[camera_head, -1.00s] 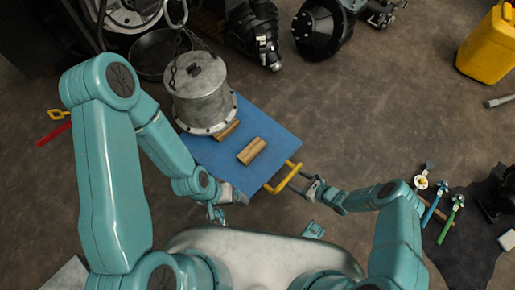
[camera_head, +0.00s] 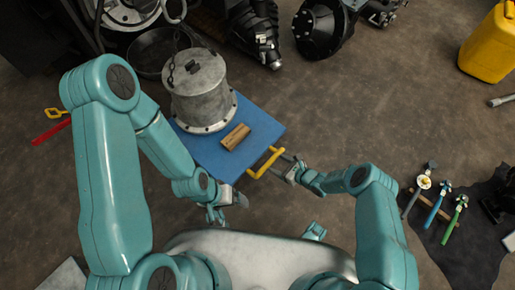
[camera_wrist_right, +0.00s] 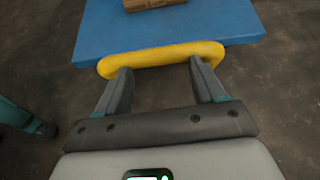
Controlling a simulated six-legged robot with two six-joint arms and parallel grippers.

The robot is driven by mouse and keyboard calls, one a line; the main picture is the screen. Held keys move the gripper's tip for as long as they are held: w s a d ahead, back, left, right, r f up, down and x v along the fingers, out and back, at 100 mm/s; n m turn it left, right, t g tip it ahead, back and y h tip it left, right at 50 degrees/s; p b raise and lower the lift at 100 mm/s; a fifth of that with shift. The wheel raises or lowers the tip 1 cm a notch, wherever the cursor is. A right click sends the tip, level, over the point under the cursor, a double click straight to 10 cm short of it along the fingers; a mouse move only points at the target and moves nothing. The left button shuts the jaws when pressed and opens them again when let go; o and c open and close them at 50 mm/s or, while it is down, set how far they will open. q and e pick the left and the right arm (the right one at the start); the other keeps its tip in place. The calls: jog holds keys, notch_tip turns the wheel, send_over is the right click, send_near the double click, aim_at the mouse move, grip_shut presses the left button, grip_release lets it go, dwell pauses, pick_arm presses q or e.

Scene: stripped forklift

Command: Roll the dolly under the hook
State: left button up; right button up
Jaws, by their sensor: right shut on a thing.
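The blue dolly (camera_head: 262,129) lies on the floor with its yellow handle (camera_head: 265,163) toward me. A grey flanged metal drum (camera_head: 198,95) is over its left part. A chain (camera_head: 171,66) shows at the drum's lid, below the grey hook (camera_head: 174,12). A wooden block (camera_head: 236,136) lies on the bare deck. My right gripper (camera_head: 283,164) is shut on the handle, which also shows between its fingers in the right wrist view (camera_wrist_right: 160,57). My left gripper (camera_head: 226,207) is open and empty, below the dolly's near edge.
A black round pan (camera_head: 152,52) and dark machine parts (camera_head: 252,30) stand behind the dolly. A yellow jerrycan (camera_head: 488,45) is at the upper right. Several tools lie on a dark mat (camera_head: 465,245) at right. The floor between dolly and mat is clear.

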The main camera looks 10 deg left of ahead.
jog(key=a, duration=0.1)
jog(key=w+a+b, duration=0.1)
jog(key=a, duration=0.1)
jog(key=shift+w+a+f, duration=0.2)
jog(key=shift+w, duration=0.05)
jog(key=w+a+b, duration=0.3)
jog(key=a+b, duration=0.1)
jog(key=a, duration=0.1)
jog(key=shift+s+d+p, duration=1.95)
jog(key=shift+d+p, duration=0.45)
jog(key=shift+d, duration=1.2)
notch_tip(320, 180, up, 10)
jog(key=p, duration=0.8)
